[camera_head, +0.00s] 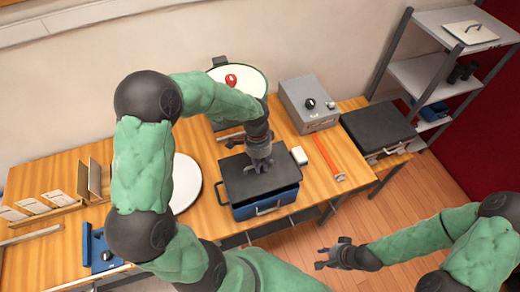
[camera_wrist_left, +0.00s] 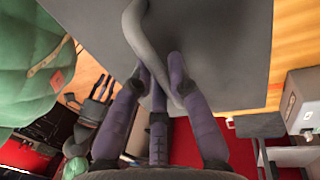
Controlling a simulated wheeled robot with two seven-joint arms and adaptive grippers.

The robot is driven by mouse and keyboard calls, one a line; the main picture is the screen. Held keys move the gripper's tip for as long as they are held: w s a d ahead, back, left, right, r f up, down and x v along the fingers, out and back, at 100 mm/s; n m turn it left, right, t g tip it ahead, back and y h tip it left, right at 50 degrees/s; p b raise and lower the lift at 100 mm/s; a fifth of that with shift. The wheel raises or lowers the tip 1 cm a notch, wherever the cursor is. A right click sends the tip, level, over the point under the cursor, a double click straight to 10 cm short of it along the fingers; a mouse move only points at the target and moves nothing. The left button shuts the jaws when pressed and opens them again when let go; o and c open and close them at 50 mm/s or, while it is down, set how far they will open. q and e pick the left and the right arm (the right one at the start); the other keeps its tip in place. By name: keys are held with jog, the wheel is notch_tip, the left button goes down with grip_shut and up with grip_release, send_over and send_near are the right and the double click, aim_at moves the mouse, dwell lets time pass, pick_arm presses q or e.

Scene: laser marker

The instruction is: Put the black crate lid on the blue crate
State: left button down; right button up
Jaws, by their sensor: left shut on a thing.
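The black crate lid (camera_head: 238,185) is a flat dark panel with a handle on top. In the head view it lies over the blue crate (camera_head: 262,208) and hides its opening. The lid's left edge reaches past the crate's left side. I cannot tell whether the lid touches the rim. My left gripper (camera_head: 260,164) is shut on the lid's handle. The left wrist view shows the fingers around the grey handle (camera_wrist_left: 157,45), with the lid (camera_wrist_left: 230,50) filling the upper part. My right gripper (camera_head: 325,257) is open and empty, over the floor beyond the bench's front edge.
A small white block (camera_head: 299,156) and a red bar (camera_head: 329,157) lie right of the crate. A grey box with a knob (camera_head: 308,107) stands behind. A white disc (camera_head: 186,184) lies left. A black case (camera_head: 375,127) is at the right; shelves (camera_head: 450,75) stand beyond.

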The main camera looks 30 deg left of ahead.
aim_at(261, 171)
pick_arm(q)
jog(key=shift+s+d, duration=0.1)
jog(key=shift+s, duration=0.1)
jog(key=shift+w+f+b, duration=0.1)
jog(key=shift+f+b, duration=0.35)
jog(key=shift+f, duration=0.15)
jog(key=shift+f+b, duration=1)
jog(key=shift+f, duration=0.45)
jog(key=c, duration=1.1)
grip_release()
jog(key=shift+r, duration=0.1)
jog(key=shift+r+p, duration=3.35)
jog(key=shift+r, duration=1.1)
